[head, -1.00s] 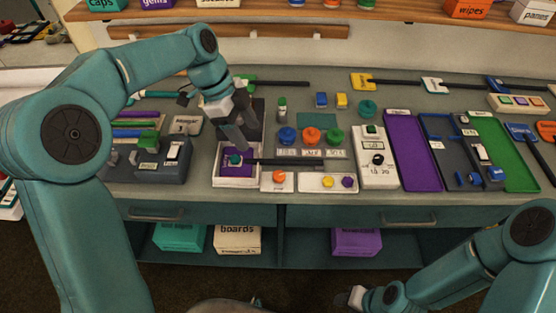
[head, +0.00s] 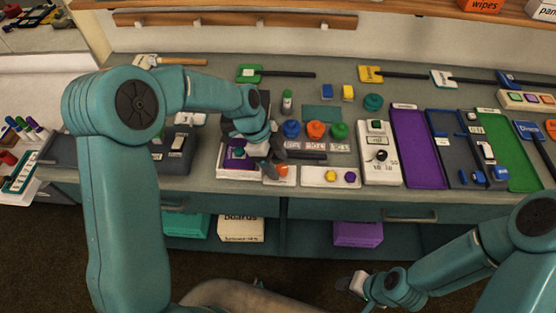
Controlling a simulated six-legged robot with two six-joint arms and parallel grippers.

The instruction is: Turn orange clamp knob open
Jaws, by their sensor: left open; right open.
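A small orange knob (head: 283,171) sits on a white block at the bench's front edge, partly covered by my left gripper. My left gripper (head: 274,164) is open, its fingers pointing down at the left side of this knob; contact cannot be told. A larger round orange piece (head: 316,130) stands further back between a blue one (head: 291,129) and a green one (head: 339,131). No label shows which orange piece is the clamp knob. My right gripper (head: 352,285) is open and empty, low in front of the bench.
A white-rimmed box (head: 236,174) with purple inside lies left of the knob. A white plate (head: 331,177) with yellow and purple knobs is to the right. A white device (head: 379,165), a purple tray (head: 416,155) and a green tray (head: 509,160) stand further right.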

